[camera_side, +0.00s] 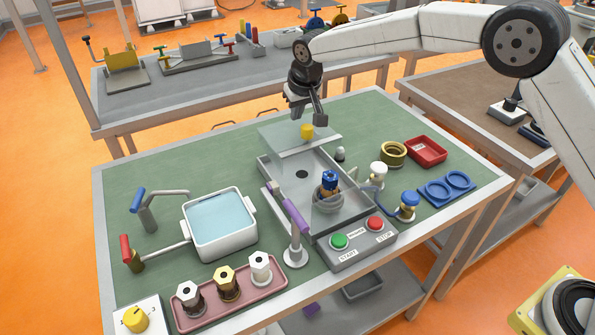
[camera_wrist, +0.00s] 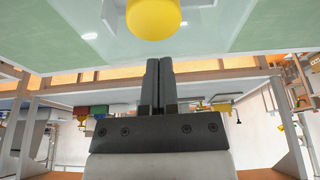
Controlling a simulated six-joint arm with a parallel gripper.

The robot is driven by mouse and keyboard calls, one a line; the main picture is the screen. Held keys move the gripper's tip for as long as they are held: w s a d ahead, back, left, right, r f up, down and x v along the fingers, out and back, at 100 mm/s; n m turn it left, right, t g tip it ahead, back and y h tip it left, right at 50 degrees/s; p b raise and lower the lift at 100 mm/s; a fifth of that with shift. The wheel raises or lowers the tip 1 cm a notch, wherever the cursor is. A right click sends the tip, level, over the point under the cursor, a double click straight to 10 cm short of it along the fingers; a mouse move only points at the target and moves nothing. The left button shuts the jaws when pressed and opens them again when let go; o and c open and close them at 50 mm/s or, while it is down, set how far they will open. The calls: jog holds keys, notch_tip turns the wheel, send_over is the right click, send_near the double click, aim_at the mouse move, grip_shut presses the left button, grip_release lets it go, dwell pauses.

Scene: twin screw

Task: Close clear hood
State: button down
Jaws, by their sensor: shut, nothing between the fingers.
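The clear hood (camera_side: 285,138) is a see-through panel at the back of a grey tray-like machine base (camera_side: 352,221). It appears raised, with its back part reaching past the base. A yellow knob (camera_side: 307,131) sits on it and also shows at the top of the wrist view (camera_wrist: 153,17). My gripper (camera_side: 318,118) is shut and empty, just above and beside the knob. In the wrist view its fingers (camera_wrist: 160,62) are together, below the knob in the picture; I cannot tell whether they touch it. A blue-topped part (camera_side: 330,182) stands in the base.
A panel with green START (camera_side: 340,241) and red STOP buttons is at the base's front. A purple-handled lever (camera_side: 296,218) stands left of it. A water basin (camera_side: 222,227) is further left. A brass ring (camera_side: 393,153) and red tray (camera_side: 427,150) are at right.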

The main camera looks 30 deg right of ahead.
jog(key=shift+s, duration=1.55)
jog(key=shift+s, duration=0.1)
jog(key=s, duration=1.4)
jog(key=shift+s, duration=0.15)
jog(key=shift+f, duration=0.15)
